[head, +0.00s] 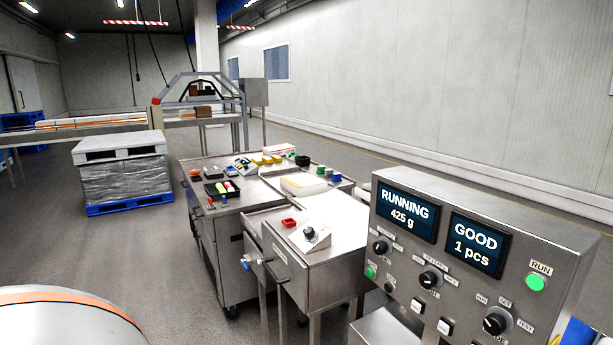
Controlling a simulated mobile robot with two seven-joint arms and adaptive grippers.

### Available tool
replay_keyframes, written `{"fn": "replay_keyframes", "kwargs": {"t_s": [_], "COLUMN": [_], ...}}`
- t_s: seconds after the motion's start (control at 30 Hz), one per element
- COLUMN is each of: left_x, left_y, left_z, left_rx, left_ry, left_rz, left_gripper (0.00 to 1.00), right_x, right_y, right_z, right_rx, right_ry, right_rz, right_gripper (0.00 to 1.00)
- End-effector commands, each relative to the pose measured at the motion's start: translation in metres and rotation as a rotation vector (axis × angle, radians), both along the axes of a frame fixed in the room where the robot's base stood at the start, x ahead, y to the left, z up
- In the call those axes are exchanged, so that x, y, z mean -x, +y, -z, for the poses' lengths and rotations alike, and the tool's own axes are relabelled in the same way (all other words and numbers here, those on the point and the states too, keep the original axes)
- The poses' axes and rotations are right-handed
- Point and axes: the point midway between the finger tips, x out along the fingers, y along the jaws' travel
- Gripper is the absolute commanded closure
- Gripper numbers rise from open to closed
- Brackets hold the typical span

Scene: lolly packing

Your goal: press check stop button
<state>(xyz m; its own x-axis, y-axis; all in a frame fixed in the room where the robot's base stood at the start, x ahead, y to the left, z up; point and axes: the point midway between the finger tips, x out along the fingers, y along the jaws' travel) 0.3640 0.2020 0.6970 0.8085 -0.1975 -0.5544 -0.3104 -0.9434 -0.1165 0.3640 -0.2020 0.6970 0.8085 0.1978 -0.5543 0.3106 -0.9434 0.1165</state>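A grey metal control box (490,205) stands at the right. Its left display (407,212) reads "RUNNING 425 g" and its right display (473,245) reads "GOOD 1 pcs". A green RUN light (535,282) glows at the right of the panel. Below the displays are black rotary knobs (430,277), white square buttons (417,306) and a small green round button (370,272). Their small labels are too blurred to read, so I cannot tell which one is the check stop button. The panel's lower edge is cut off. Neither gripper is in view.
A steel cabinet (317,268) with a small knob box (309,236) stands left of the panel. Behind it is a work table (262,196) with trays and coloured items. A wrapped pallet stack (123,178) stands at the left. Open floor (130,250) lies in front.

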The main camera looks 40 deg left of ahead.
Motion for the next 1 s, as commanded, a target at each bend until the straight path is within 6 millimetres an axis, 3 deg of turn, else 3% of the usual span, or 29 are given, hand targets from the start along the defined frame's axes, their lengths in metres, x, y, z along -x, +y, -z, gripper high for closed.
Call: {"fn": "replay_keyframes", "kwargs": {"t_s": [0.03, 0.1, 1.0], "left_x": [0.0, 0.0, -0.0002], "left_y": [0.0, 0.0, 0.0], "left_z": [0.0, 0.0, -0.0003], "left_rx": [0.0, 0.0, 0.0], "left_ry": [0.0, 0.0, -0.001], "left_rz": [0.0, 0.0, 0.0], "left_gripper": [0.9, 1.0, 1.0], "right_x": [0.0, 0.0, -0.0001], "right_y": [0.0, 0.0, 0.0], "right_z": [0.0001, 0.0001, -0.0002], "right_rx": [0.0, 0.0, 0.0], "right_ry": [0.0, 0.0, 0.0], "right_rz": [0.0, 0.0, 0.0], "right_gripper": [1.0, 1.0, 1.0]}}
